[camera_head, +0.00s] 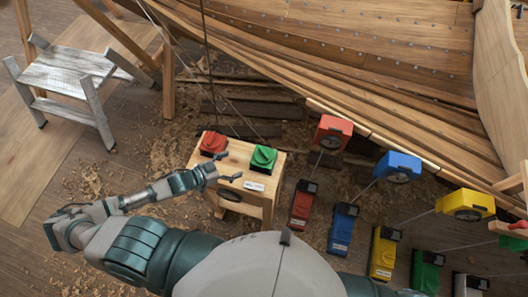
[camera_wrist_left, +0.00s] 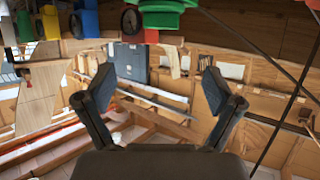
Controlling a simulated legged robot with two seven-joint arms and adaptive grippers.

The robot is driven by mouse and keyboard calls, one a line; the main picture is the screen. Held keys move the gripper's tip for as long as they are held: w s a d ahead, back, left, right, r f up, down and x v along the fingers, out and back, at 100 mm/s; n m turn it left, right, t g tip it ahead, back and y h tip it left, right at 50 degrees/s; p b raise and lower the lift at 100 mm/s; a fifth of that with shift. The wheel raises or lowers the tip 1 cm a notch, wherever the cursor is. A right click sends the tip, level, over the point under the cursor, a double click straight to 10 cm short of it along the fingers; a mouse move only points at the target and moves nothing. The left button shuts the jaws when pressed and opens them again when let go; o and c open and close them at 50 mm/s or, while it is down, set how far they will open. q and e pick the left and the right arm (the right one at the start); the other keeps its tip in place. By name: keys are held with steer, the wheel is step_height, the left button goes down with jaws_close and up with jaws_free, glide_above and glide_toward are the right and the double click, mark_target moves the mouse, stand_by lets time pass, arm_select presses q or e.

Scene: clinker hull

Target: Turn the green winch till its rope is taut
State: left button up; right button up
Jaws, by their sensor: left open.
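The green winch (camera_head: 263,158) sits on a small wooden stand (camera_head: 229,178), to the right of a red winch (camera_head: 213,143). A thin pale rope (camera_head: 225,97) runs from near the green winch up to the upper left; I cannot tell for sure how tight it is. My right gripper is out of view.
A wooden hull (camera_head: 370,45) fills the back. Red, blue and yellow blocks (camera_head: 466,204) with cables stand to the right, with coloured boxes (camera_head: 342,228) on the floor. A grey step stool (camera_head: 70,72) stands at left. Shavings litter the floor.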

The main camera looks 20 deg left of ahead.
mark_target(262, 152)
arm_select(q)
steer(key=x, duration=1.5)
steer(key=shift+w+d+f, duration=0.15)
steer(key=shift+w, duration=0.15)
steer(key=c, duration=1.2)
